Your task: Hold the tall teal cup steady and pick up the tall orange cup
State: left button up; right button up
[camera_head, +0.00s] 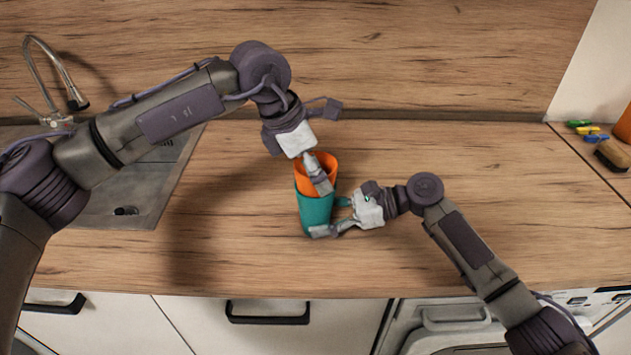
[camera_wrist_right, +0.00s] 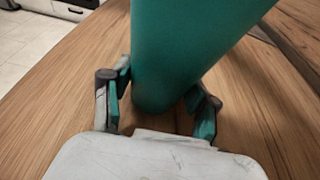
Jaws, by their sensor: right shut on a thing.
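The tall teal cup (camera_head: 314,212) stands on the wooden worktop, and the tall orange cup (camera_head: 304,179) sits nested inside it with its upper part showing. My right gripper (camera_head: 331,217) comes from the right and is shut on the teal cup low on its side. In the right wrist view the teal cup (camera_wrist_right: 190,45) stands between the two fingers (camera_wrist_right: 160,102). My left gripper (camera_head: 319,180) is over the orange cup from above, with a finger at its rim. Its other finger is hidden, so I cannot tell whether it grips.
A sink (camera_head: 130,185) with a tap (camera_head: 55,80) lies to the left. Coloured clips (camera_head: 588,131), a brush (camera_head: 611,154) and part of an orange object (camera_head: 624,125) are at the far right. The worktop around the cups is clear.

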pick_arm(q)
notch_tip(320, 180, up, 10)
dwell(0.4)
pick_arm(e)
jog(key=o, duration=0.9)
